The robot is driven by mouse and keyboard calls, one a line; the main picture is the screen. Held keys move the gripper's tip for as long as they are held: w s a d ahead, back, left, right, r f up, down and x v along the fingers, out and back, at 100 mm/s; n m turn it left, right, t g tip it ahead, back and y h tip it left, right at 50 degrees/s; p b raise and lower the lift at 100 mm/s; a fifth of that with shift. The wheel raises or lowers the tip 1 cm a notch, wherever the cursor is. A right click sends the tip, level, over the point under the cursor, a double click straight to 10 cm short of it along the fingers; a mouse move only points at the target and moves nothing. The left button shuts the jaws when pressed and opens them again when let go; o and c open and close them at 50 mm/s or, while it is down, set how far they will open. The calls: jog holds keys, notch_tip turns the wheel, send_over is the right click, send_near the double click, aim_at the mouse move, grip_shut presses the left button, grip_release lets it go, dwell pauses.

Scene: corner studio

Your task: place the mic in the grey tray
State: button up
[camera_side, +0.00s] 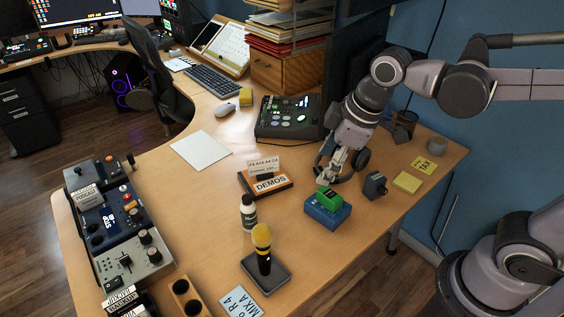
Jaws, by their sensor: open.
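The mic (262,238) has a yellow head and a dark body with a yellow band. It stands upright, head up, with its lower end in the small grey tray (272,286) near the front of the desk. My gripper (327,177) is open and well away from the mic, to its upper right. Its fingertips are just above a green block (329,199) that sits on a blue box (327,216). I cannot tell whether the fingertips touch the green block.
A small bottle (248,213) stands just behind the mic. A DEMOS box (270,184), a mixer (287,117), headphones (361,159), a dark blue block (375,186) and yellow notes (407,183) surround my gripper. A MIX A card (240,302) lies in front. Desk left of the bottle is clear.

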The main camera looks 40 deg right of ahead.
jog(key=s+d+f+m+t+h, duration=0.1)
jog(key=s+d+f+m+t, duration=0.1)
jog(key=d+m, duration=0.6)
jog(key=shift+s+d+m+t, duration=0.3)
jog(key=shift+s+t, duration=0.3)
jog(key=shift+s, duration=0.4)
